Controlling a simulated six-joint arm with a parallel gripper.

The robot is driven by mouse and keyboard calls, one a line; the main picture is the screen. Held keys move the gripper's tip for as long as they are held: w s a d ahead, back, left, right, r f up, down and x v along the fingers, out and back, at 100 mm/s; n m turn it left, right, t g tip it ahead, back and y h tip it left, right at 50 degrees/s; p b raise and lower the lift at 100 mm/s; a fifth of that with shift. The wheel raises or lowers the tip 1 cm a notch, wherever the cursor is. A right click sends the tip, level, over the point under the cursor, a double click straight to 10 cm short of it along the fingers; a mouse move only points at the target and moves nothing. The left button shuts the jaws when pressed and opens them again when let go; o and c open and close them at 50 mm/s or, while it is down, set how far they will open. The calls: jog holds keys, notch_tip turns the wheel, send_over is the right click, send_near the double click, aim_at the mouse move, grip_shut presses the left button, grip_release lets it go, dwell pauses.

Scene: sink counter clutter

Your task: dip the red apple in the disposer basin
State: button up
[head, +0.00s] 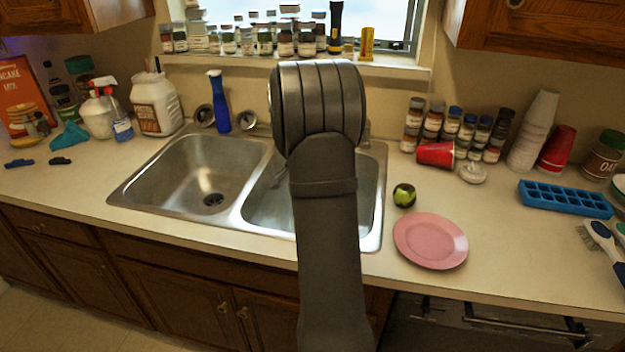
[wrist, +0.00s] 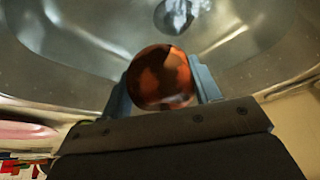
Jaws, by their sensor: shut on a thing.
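The red apple (wrist: 160,77) is between the two fingers of my gripper (wrist: 161,80) in the wrist view, touched on both sides. It is above a steel basin, with a round drain (wrist: 174,16) beyond it. In the head view, the double sink has a left basin (head: 190,170) with a dark drain and a right basin (head: 268,205) largely covered by my arm. My arm reaches over the right basin. My gripper and the apple are hidden behind the arm there. The frames do not label which basin has the disposer.
A green apple (head: 404,195) and a pink plate (head: 430,240) lie right of the sink. A red cup (head: 436,154) lies on its side by several jars. A blue bottle (head: 219,102) stands behind the sink. Beside the plate, some counter is clear.

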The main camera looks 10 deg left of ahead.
jog(key=shift+f, duration=7.4)
jog(key=shift+s+d, duration=0.15)
jog(key=shift+s, duration=0.4)
jog(key=shift+w, duration=0.1)
jog(key=shift+w, duration=0.5)
jog(key=shift+s, duration=0.15)
jog(key=shift+s, duration=0.45)
